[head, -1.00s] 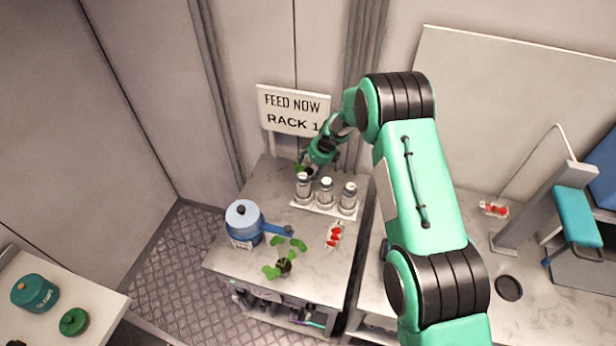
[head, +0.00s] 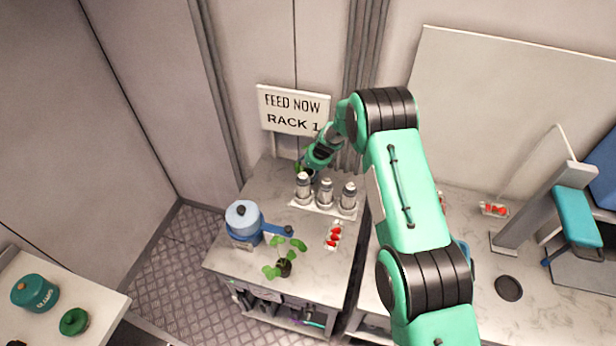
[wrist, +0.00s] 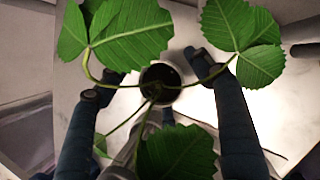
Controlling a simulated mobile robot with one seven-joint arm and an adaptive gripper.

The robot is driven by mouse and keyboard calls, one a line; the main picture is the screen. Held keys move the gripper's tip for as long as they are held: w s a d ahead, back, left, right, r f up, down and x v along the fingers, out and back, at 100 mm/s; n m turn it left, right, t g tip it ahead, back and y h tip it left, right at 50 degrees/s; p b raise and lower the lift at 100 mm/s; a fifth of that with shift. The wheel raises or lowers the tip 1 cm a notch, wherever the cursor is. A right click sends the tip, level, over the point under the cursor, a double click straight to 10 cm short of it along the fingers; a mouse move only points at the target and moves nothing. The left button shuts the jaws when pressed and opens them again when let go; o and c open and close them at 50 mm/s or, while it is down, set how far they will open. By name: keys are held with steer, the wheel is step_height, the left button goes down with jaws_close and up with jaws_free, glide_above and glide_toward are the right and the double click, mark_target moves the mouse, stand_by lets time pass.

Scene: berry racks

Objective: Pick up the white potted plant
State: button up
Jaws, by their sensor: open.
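A potted plant with broad green leaves fills the wrist view. Its leaves spread toward the camera, and its small pot with dark soil (wrist: 160,82) is seen from above between the fingers of my gripper (wrist: 155,75). The fingers are apart, one on each side of the pot. I cannot tell whether they touch it. In the head view my gripper (head: 309,170) is at the back of the rack counter, behind the shakers, with only a bit of green leaf (head: 298,168) showing. The pot is hidden there.
Several silver shakers (head: 326,192) stand in a white tray just in front of my gripper. A blue pot (head: 243,222), a second plant in a dark pot (head: 284,268) and a strawberry tray (head: 334,236) are nearer the front. The wall sign (head: 294,110) is close behind.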

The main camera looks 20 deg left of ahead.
stand_by(0.5)
steer(key=c, duration=1.2)
steer(key=shift+c, duration=0.2)
steer(key=shift+r, duration=0.15)
step_height(320, 180, up, 28)
